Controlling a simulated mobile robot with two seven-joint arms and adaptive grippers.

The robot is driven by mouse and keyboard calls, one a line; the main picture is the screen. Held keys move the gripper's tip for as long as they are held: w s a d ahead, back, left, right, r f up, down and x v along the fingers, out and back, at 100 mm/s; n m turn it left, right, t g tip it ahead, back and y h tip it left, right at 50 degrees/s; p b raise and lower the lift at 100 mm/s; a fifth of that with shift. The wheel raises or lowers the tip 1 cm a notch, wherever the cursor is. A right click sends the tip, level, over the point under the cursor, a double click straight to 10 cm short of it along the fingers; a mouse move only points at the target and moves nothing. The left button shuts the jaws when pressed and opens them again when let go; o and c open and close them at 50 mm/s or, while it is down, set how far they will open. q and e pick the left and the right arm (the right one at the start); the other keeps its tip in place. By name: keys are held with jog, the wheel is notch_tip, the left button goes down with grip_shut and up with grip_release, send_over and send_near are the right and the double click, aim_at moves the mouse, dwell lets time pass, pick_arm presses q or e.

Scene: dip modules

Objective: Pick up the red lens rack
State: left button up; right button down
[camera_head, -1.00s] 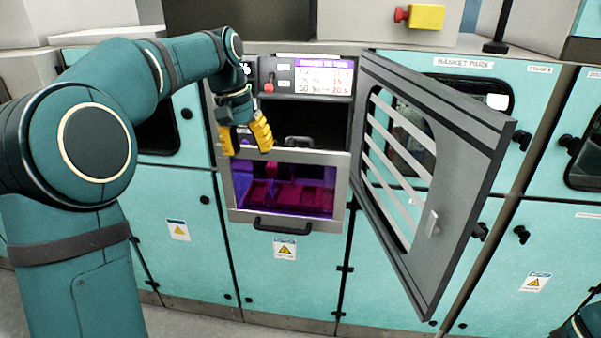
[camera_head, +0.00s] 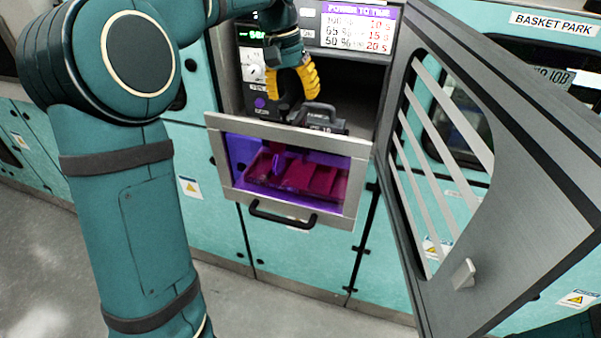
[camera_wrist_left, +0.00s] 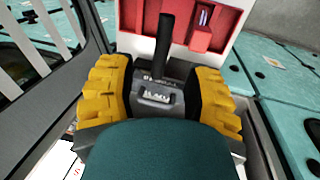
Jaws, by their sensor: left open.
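The red lens rack (camera_head: 308,178) shows through the purple-tinted window of the pulled-out drawer (camera_head: 232,130) in the head view. In the left wrist view a red rack with a raised block (camera_wrist_left: 201,40) lies at the top, partly hidden by a dark upright handle. My left gripper (camera_head: 290,88) has yellow fingers and hangs above the drawer, behind its front. In the left wrist view its fingers (camera_wrist_left: 162,95) stand apart, either side of a dark labelled block with a handle (camera_wrist_left: 158,92). I cannot tell whether they touch it. My right gripper is out of view.
A grey slatted door (camera_head: 530,190) stands open to the right of the drawer bay. The drawer front has a black bar handle (camera_head: 282,217). A power-and-time sign (camera_head: 358,28) is above the opening. Teal cabinets stand on both sides.

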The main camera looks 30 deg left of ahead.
aim_at(300, 114)
pick_arm(q)
jog(key=f, duration=0.5)
jog(key=w+d+f, duration=0.1)
jog(key=f, duration=0.2)
jog(key=shift+d, duration=0.1)
grip_shut()
